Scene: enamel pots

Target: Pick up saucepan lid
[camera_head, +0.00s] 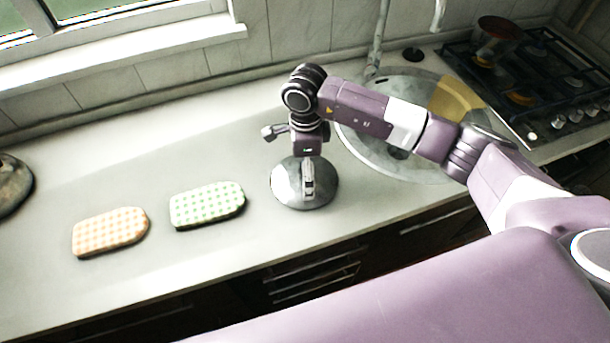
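A round, shiny metal saucepan lid (284,186) lies on the counter, right of the green checked pad. My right gripper (308,190) points down over the lid's middle, its fingers overlapping the lid in the picture. The fingers and wrist hide the lid's centre, so I cannot see the knob or whether the fingers close on it. My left gripper is not in view.
A green checked pad (207,204) and an orange checked pad (110,231) lie left of the lid. A round metal sink (372,150) is at the right, before a stove (540,90) with a pot (497,40). A dark round object (12,185) sits at the left edge. The counter (150,165) behind the pads is clear.

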